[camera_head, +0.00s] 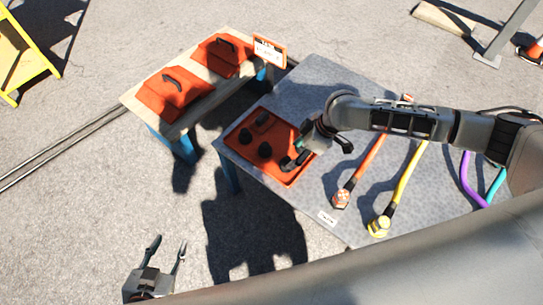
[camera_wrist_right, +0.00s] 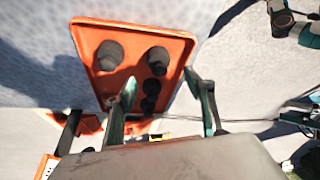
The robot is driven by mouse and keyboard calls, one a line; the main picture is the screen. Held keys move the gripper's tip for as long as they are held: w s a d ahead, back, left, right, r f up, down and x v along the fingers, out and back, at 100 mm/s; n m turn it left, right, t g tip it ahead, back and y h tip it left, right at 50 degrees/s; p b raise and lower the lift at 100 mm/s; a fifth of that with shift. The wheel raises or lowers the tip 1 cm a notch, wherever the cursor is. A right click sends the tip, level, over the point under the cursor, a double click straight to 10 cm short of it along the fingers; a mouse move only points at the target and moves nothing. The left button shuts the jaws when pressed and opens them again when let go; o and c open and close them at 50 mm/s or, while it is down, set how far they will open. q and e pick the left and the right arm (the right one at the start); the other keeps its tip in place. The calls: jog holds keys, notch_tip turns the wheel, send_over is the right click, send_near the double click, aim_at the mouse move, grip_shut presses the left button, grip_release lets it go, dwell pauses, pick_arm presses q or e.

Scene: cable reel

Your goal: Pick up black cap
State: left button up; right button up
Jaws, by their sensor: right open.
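Several black caps sit in an orange tray (camera_head: 236,133) on the grey table. My left gripper (camera_head: 167,243) is open and empty, low and away from the table.
Hoses with an orange end (camera_head: 341,198) and a yellow end (camera_head: 379,226) lie on the grey table (camera_head: 300,85) right of the tray. A yellow frame (camera_head: 22,60) stands far left.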

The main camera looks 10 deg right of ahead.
aim_at(288, 160)
jog(key=shift+b+x, duration=0.3)
jog(key=shift+x, duration=0.65)
jog(key=b+x, duration=0.2)
jog(key=x, duration=0.3)
jog(key=shift+s+f, duration=0.1)
jog(key=shift+f, duration=0.25)
jog(key=shift+a+f, duration=0.1)
jog(key=shift+w, duration=0.2)
jog(key=c, duration=1.2)
